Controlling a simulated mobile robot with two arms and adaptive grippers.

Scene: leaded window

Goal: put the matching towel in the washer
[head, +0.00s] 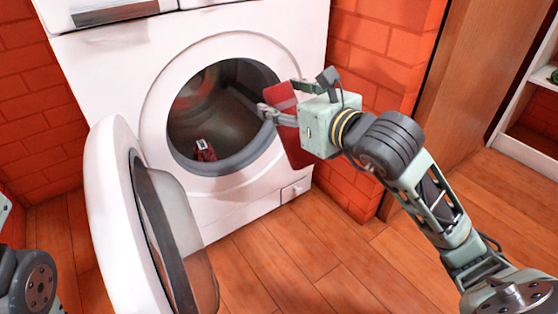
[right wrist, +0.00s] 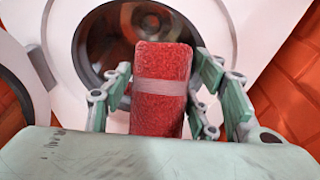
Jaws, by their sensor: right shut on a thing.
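A white washer (head: 115,80) stands against the brick wall with its round door (head: 112,190) swung open to the left. Inside the drum lies a small dark red cloth (head: 205,151) with a pale mark. My right gripper (head: 278,112) is shut on a red towel (head: 288,135), just in front of the right side of the drum opening. In the right wrist view the red towel (right wrist: 160,105) with a pale band stands upright between the fingers, with the drum opening (right wrist: 110,45) behind it. At the left edge only part of my left arm shows; its gripper is out of view.
Red brick wall (head: 372,65) lies on both sides of the washer. The open door takes up space at the front left. A wooden panel (head: 470,70) and a white shelf (head: 520,120) stand at the right. The wooden floor (head: 330,250) in front is clear.

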